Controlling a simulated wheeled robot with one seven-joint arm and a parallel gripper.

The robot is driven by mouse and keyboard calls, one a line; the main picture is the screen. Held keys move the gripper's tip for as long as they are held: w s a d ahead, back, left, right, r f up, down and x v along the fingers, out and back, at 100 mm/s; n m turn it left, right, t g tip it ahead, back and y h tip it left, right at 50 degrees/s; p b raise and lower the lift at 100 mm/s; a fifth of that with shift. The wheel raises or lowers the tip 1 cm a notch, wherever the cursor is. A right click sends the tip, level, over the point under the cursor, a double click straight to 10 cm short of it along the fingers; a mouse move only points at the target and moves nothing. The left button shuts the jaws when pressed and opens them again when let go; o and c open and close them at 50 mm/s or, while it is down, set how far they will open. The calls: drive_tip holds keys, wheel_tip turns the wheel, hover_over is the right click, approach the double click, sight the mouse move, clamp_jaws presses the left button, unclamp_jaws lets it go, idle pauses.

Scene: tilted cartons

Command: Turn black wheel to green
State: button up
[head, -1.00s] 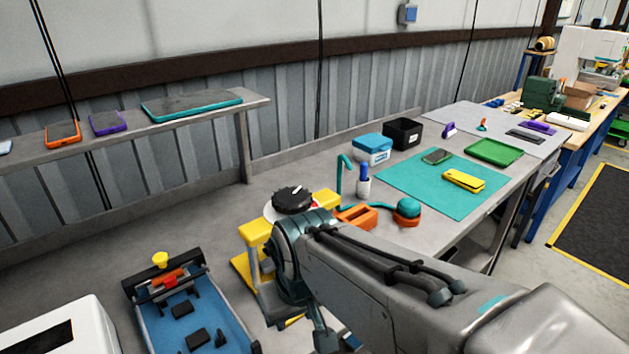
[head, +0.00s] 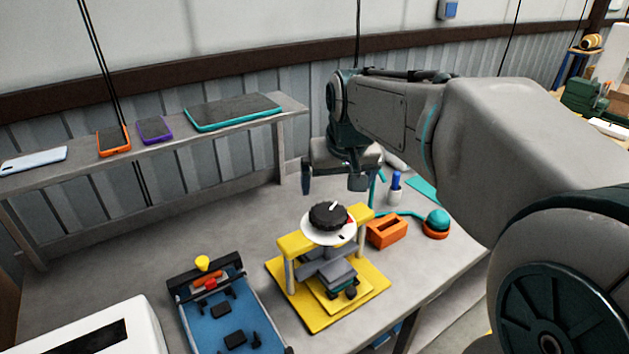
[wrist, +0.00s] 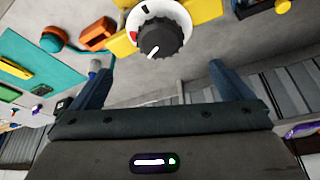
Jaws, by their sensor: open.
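The black wheel (head: 328,216) is a ridged knob with a white pointer line, on a white dial disc (head: 313,238) atop a yellow stand (head: 296,244). In the head view the line points to the upper right, toward the back. A red mark shows at the disc's right edge and a dark mark at its front right; I see no green mark. My gripper (head: 333,187) is open and empty, pointing down behind and above the wheel, apart from it. In the wrist view the wheel (wrist: 161,36) lies beyond the gap between the fingertips (wrist: 160,70).
An orange block (head: 386,233) and a teal-and-orange round item (head: 437,222) stand right of the stand. A blue tray (head: 226,316) is at front left, beside a white box (head: 90,335). A shelf (head: 80,172) with several devices runs along the wall.

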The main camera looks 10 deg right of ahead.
sight(329, 212)
drive_tip(key=x, duration=0.4)
drive_tip(key=p+x, duration=0.1)
drive_tip(key=x, duration=0.4)
drive_tip(key=p+x, duration=0.1)
drive_tip(key=x, duration=0.3)
drive_tip(key=shift+w, duration=0.5)
drive_tip(key=c, duration=1)
